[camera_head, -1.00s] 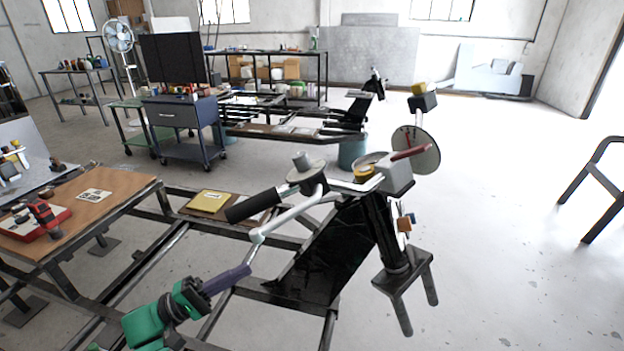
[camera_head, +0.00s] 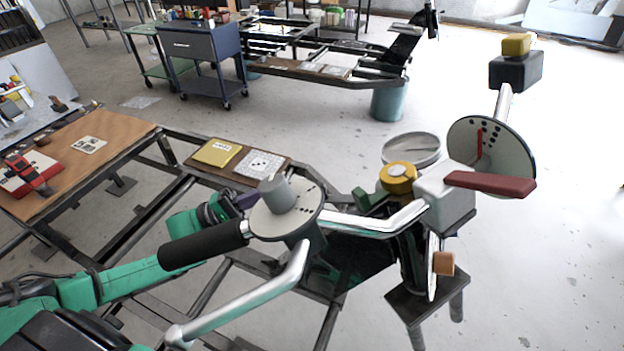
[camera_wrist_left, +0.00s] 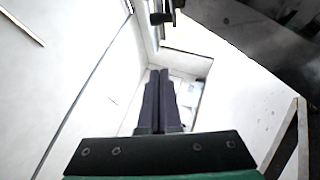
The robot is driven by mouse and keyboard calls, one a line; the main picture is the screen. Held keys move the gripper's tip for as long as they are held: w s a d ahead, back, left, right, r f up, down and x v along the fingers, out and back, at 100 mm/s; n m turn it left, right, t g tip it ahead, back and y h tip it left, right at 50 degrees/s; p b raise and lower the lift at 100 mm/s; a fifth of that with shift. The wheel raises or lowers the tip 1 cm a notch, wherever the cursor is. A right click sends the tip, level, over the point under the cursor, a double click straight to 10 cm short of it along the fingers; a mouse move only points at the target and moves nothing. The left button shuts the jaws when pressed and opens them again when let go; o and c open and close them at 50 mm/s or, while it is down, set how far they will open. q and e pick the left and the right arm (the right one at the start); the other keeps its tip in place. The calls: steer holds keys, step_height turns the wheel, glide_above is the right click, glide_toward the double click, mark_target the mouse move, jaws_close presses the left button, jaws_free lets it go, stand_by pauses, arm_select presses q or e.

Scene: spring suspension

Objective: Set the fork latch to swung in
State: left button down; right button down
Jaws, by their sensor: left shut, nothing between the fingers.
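I cannot tell for sure which part is the fork latch. The black and silver stand in the head view carries a yellow round cap (camera_head: 398,173), a small dark green piece (camera_head: 369,201) beside it, and an orange-brown block (camera_head: 444,263) lower down on its right side. My left gripper (camera_head: 246,199) lies behind the black handlebar grip (camera_head: 205,246) and left of the grey dial (camera_head: 274,227), which partly hides its dark purple fingers. In the left wrist view its fingers (camera_wrist_left: 164,74) are together and empty, with none of these parts clearly between them. My right gripper is not in view.
A red lever (camera_head: 490,183) on a pale box and a dotted disc (camera_head: 508,152) stand at the right. A black box with a yellow top (camera_head: 516,45) rises above them. A wooden table (camera_head: 75,185) is at left. Open floor lies at the right.

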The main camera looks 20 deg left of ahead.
arm_select(q)
steer(key=w+d+r+p, duration=0.1)
steer(key=d+r+p, duration=0.1)
steer(key=d, duration=0.6)
steer(key=shift+w+d+r+p, duration=0.2)
steer(key=shift+d+r+p, duration=0.2)
steer(key=shift+r, duration=0.35)
